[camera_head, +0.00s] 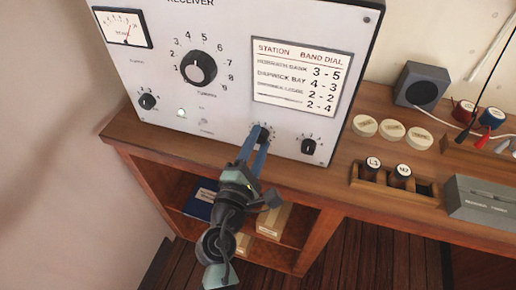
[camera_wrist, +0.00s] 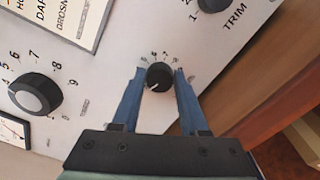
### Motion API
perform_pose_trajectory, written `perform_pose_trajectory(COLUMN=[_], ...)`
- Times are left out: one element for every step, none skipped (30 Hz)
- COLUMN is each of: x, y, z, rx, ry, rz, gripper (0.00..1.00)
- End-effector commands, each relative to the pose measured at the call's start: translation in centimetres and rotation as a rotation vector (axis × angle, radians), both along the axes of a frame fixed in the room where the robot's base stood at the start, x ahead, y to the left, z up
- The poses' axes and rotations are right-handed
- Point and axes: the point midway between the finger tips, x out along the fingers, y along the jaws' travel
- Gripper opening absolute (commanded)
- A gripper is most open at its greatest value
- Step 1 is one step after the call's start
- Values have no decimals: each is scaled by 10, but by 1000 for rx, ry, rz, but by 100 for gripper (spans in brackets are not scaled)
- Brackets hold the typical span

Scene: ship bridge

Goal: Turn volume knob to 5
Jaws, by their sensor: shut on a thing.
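The receiver (camera_head: 226,100) is a pale panel with several black knobs. My gripper (camera_head: 256,144) reaches up to a small black knob (camera_head: 264,132) at the panel's lower middle. In the wrist view, my gripper's blue fingers (camera_wrist: 159,73) are shut on this knob (camera_wrist: 160,76), one on either side. A white pointer mark on it points toward the lower left of that picture. Small numbers ring it, partly hidden by the fingers. Its name label is not readable, so I cannot tell from lettering that it is the volume knob.
A TRIM knob (camera_wrist: 213,4) is close by; it shows right of the held knob in the head view (camera_head: 309,146). A large numbered dial (camera_head: 199,69) and another small knob (camera_head: 147,101) are leftward. The wooden desk (camera_head: 345,165) bears a speaker (camera_head: 422,87) and a spool rack (camera_head: 420,191).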

Motion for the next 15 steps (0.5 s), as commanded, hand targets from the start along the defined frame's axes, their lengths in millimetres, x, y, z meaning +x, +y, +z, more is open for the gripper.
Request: perform_pose_trajectory(x=[0,0,0,0,0,0,0,0,0,0,0,0,0,0,0], y=[0,0,0,0,0,0,0,0,0,0,0,0,0,0,0], z=[-4,-4,-5,-5,-5,-5,-5,-6,-6,-6,-6,-6,-6,-6,-7], rx=[44,72,108,136,162,199,225,253,289,315,343,379,406,433,469], ry=[-16,-25,-36,-45,-54,-66,-74,-83,-95,-104,-112,-124,-132,-142,-153], rz=[0,0,0,0,0,0,0,0,0,1,0,0,-1,-1,0], gripper=[0,0,0,0,0,0,0,0,0,0,0,0,0,0,0])
